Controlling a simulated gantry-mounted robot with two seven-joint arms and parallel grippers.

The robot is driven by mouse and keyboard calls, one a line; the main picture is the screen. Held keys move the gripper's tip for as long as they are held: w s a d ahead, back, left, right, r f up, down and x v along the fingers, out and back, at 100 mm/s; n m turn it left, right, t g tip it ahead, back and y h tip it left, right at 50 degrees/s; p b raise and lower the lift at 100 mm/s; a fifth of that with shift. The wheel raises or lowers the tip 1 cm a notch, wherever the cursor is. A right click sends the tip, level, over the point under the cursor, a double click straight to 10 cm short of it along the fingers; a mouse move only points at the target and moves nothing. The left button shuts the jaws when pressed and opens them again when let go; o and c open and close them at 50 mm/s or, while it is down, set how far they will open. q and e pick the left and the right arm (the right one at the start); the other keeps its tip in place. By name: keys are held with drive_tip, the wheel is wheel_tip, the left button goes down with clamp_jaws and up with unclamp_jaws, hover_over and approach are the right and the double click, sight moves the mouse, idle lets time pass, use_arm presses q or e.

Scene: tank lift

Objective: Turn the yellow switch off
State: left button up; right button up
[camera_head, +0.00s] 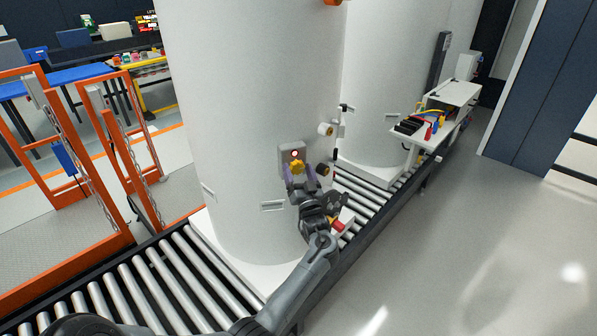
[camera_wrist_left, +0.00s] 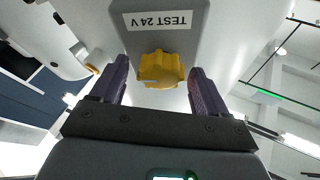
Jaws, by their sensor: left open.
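The yellow switch (camera_head: 297,167) is a lobed knob on a grey box (camera_head: 285,152) on the side of the white tank (camera_head: 250,90). A small red light (camera_head: 294,153) shows on the box above the knob. In the left wrist view the yellow switch (camera_wrist_left: 161,69) sits between the two purple fingers, below a label reading TEST 24 V (camera_wrist_left: 160,20). My left gripper (camera_head: 299,174) is open around the knob, with a gap visible on each side. It also shows in the left wrist view (camera_wrist_left: 160,85). My right gripper is not in view.
The tank stands on a roller conveyor (camera_head: 150,275). A black knob (camera_head: 322,170) and a white cylindrical fitting (camera_head: 325,129) are right of the box. Orange frames (camera_head: 110,130) stand at the left. The grey floor (camera_head: 480,240) at the right is clear.

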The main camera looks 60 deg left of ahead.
use_arm(q)
drive_tip(key=shift+a, duration=0.15)
drive_tip(key=c, duration=1)
drive_tip(key=shift+f+n+b, duration=0.15)
drive_tip(key=shift+n+b, duration=0.45)
drive_tip(key=shift+b, duration=0.25)
drive_tip(key=shift+c, duration=0.2)
drive_tip(key=n+g+b, duration=0.3)
drive_tip(key=n+b, duration=0.2)
drive_tip(key=n+g+b, duration=0.2)
drive_tip(key=n+b, duration=0.4)
drive_tip(key=n+g+h+b, duration=0.1)
drive_tip(key=n+g+b, duration=0.2)
drive_tip(key=n+b, duration=0.3)
drive_tip(key=shift+w+g, duration=0.3)
drive_tip(key=n+b, duration=0.1)
drive_tip(key=n+g+h+b, duration=0.1)
drive_tip(key=n, duration=0.1)
drive_tip(key=shift+r, duration=0.25)
drive_tip(key=shift+r+n+h+b, duration=0.15)
drive_tip(key=shift+n+h+b, duration=0.35)
drive_tip(key=shift+n, duration=0.9)
drive_tip(key=o, duration=1)
drive_tip(key=shift+o, duration=0.2)
